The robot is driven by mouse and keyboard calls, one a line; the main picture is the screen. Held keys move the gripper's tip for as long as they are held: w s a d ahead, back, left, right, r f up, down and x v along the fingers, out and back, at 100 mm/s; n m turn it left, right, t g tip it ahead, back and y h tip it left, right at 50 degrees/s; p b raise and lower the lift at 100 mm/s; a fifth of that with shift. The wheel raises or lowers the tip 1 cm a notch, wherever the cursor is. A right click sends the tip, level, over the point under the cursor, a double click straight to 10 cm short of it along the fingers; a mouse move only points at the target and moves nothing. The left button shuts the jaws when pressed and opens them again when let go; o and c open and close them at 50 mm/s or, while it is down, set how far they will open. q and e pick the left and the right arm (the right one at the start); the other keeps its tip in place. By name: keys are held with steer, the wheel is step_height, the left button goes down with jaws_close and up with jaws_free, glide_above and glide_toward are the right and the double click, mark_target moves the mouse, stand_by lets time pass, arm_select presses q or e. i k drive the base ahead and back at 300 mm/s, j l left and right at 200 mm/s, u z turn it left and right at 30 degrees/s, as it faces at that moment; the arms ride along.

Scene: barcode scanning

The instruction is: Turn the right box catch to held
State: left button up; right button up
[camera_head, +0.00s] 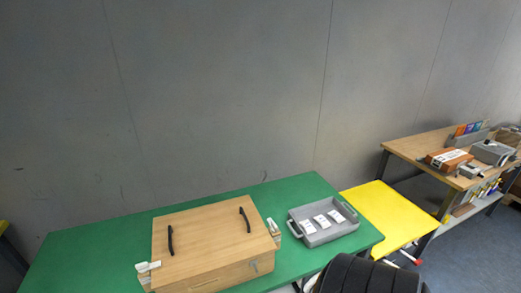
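A closed wooden box (208,232) with two black handles on its lid stands on the green table (120,230). A small pale catch-like fitting (273,228) is at the box's right side, and a similar one (148,267) is at its left side. Neither of my grippers is in view.
A grey tray (348,228) with several white labelled items stands right of the box. A yellow table (385,205) adjoins the green one, with a wooden bench (425,146) behind it. A black ribbed object (362,275) fills the bottom edge. Green surface behind the box is clear.

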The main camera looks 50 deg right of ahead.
mark_target(275, 229)
steer(key=z, duration=1.85)
